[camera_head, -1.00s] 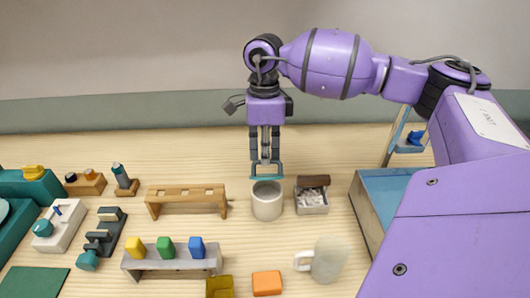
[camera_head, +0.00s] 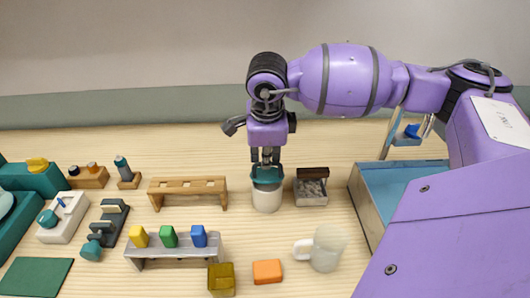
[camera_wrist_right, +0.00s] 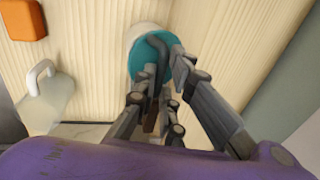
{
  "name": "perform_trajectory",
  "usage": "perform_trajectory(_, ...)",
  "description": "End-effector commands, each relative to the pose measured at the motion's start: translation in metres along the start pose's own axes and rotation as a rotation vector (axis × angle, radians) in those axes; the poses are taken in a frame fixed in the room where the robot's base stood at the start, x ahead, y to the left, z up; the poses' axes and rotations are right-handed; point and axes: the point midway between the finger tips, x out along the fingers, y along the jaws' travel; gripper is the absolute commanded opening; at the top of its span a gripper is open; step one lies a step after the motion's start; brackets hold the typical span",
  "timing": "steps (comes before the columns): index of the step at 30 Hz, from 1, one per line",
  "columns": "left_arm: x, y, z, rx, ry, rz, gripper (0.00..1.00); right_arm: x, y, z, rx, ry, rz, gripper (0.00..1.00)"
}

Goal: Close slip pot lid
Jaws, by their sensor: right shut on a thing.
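The slip pot (camera_head: 267,200) is a white cylinder standing near the middle of the table. Its teal lid (camera_head: 267,178) is at the pot's mouth. In the right wrist view the lid (camera_wrist_right: 143,62) covers most of the opening, with a strip of the white pot (camera_wrist_right: 140,32) showing beyond it. I cannot tell whether the lid is fully seated or slightly tilted. My right gripper (camera_head: 266,158) comes from above and is shut on the lid at its dark handle (camera_wrist_right: 156,46). The fingers partly hide the lid. My left gripper is out of view.
A small grey box with a brown top (camera_head: 312,187) stands close right of the pot. A wooden rack (camera_head: 187,186) is to the left. A translucent mug (camera_head: 326,250), an orange block (camera_head: 267,271) and a grey stand with coloured blocks (camera_head: 173,255) are in front.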

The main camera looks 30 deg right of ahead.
Motion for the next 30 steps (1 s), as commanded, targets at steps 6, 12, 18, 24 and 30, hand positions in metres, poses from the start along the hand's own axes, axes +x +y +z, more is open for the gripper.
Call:
perform_trajectory(6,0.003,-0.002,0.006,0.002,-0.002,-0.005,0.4,0.01,0.017,0.0,0.0,0.002,-0.029,0.0)
perform_trajectory(12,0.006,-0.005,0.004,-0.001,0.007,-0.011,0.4,0.012,0.023,0.001,0.001,0.0,-0.032,0.05)
perform_trajectory(18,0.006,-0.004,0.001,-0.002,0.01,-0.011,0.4,0.012,0.022,0.001,0.001,0.0,-0.032,0.27)
perform_trajectory(24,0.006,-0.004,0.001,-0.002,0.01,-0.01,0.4,0.012,0.023,0.001,0.0,0.0,-0.031,0.27)
perform_trajectory(30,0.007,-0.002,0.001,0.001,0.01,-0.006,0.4,0.003,0.022,0.001,0.001,-0.001,-0.034,0.27)
